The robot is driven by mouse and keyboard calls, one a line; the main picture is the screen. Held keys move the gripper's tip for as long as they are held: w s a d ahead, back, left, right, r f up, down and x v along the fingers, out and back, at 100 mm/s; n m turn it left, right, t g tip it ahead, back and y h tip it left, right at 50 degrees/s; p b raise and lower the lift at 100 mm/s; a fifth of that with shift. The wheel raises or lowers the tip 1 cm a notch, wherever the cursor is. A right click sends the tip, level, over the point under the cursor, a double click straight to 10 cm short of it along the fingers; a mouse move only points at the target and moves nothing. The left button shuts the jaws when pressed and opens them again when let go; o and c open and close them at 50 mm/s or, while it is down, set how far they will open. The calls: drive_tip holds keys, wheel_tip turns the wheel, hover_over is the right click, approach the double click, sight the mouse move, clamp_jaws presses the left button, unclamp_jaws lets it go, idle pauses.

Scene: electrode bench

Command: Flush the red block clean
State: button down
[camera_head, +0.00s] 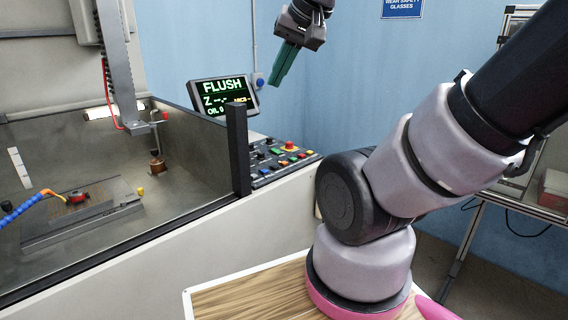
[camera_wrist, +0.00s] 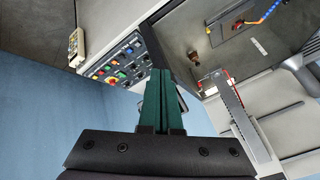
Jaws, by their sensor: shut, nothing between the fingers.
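The red block (camera_head: 78,198) sits on a dark plate (camera_head: 60,216) inside the machine tank at the left of the head view. A blue segmented hose with an orange nozzle (camera_head: 50,193) points at it from the left. My gripper (camera_head: 275,84) is in the air above the control panel, with its green fingers shut and empty. In the wrist view the fingers (camera_wrist: 162,75) lie together, with the control panel (camera_wrist: 122,62) beyond them to the left. The display (camera_head: 223,95) reads FLUSH, with a Z line and OIL 0 below.
The tank's front wall and a dark post (camera_head: 238,150) stand between the tank and the panel. A vertical machine column (camera_head: 116,65) hangs over the tank. A wooden board (camera_head: 235,299) lies under my arm. A metal-framed stand (camera_head: 475,215) is at the right.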

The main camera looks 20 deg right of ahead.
drive_tip(key=w+d+f+n+h, duration=0.1)
drive_tip(key=w+d+f+h, duration=0.15)
drive_tip(key=w+d, duration=0.85)
drive_tip(key=n+t, duration=0.2)
drive_tip(key=n, duration=1.1)
hover_over(286, 165)
wheel_tip(286, 165, down, 23)
drive_tip(key=shift+y, duration=0.45)
drive_tip(key=shift+f, duration=4.35)
drive_tip(key=shift+m, duration=0.3)
drive_tip(key=shift+f, duration=0.4)
